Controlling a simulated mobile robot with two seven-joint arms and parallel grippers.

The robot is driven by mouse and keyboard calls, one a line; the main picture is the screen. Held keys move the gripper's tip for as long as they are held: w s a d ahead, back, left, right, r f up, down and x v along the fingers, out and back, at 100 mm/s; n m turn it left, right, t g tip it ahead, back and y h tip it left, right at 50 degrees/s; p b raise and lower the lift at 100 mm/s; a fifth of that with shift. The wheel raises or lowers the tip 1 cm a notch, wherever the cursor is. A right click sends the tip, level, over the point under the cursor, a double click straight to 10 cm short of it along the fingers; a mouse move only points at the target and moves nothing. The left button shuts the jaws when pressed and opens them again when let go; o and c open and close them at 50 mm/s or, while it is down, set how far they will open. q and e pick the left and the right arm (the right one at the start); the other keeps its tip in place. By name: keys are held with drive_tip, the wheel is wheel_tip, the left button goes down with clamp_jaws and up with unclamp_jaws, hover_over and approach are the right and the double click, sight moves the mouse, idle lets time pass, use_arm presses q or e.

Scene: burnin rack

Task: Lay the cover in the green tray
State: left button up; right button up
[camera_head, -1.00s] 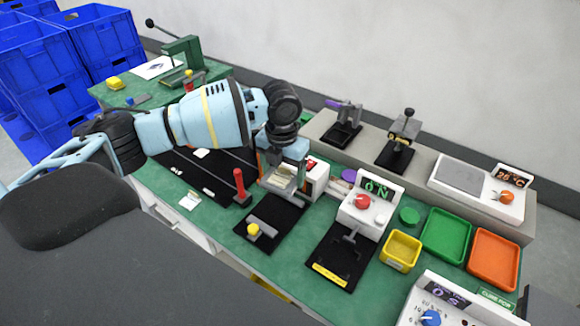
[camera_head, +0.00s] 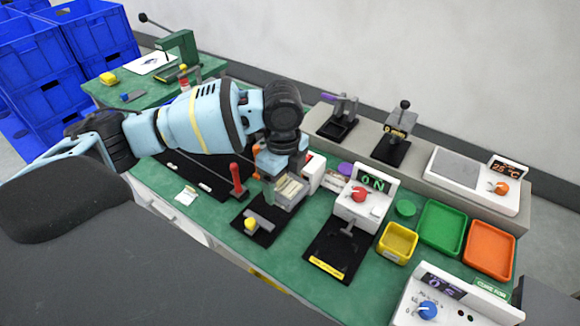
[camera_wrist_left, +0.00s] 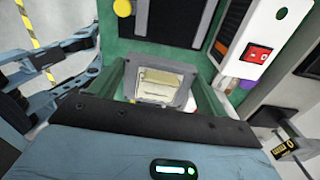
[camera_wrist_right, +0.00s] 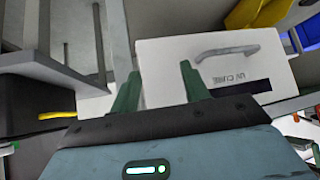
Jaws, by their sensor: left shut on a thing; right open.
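My left gripper (camera_head: 278,176) is shut on a small grey-framed piece (camera_head: 290,191) with a pale, cream-striped middle, which looks like the cover. In the left wrist view the cover (camera_wrist_left: 160,87) sits between the two green fingers (camera_wrist_left: 163,90). It is beside the white box with a red switch, near the black pad with the yellow knob. The green tray (camera_head: 441,228) lies to the right on the bench and looks empty. My right gripper (camera_wrist_right: 156,88) is open and empty in the right wrist view, facing a white front marked UV CURE (camera_wrist_right: 215,65); the head view does not show it.
A yellow bin (camera_head: 397,243) and an orange tray (camera_head: 489,250) flank the green tray. Between the cover and the trays stand a white unit with a lit display (camera_head: 363,196) and its black fixture (camera_head: 338,250). A red post (camera_head: 237,180) stands left of the gripper.

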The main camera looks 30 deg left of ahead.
sight(284, 199)
use_arm(q)
drive_tip(key=n, duration=0.1)
drive_tip(key=s+n, duration=0.1)
drive_tip(key=n, duration=0.1)
drive_tip(key=d+n, duration=0.1)
drive_tip(key=shift+s+r, duration=0.25)
drive_tip(key=shift+r, duration=0.05)
drive_tip(key=n, duration=0.2)
drive_tip(key=s+n, duration=0.1)
drive_tip(key=n, duration=0.1)
drive_tip(key=d+n, duration=0.1)
drive_tip(key=shift+s+r+n, duration=0.3)
drive_tip(key=shift+s+n, duration=0.1)
drive_tip(key=shift+s+d+r+n, duration=0.25)
drive_tip(key=shift+s+n, duration=0.3)
drive_tip(key=shift+n, duration=1.1)
drive_tip(key=shift+s+d+r+n, duration=0.25)
drive_tip(key=shift+s+n, duration=0.35)
drive_tip(key=shift+n, duration=1)
drive_tip(key=shift+s+d+r+n, duration=0.1)
drive_tip(key=shift+s+d+n, duration=0.35)
drive_tip(key=shift+n, duration=1.2)
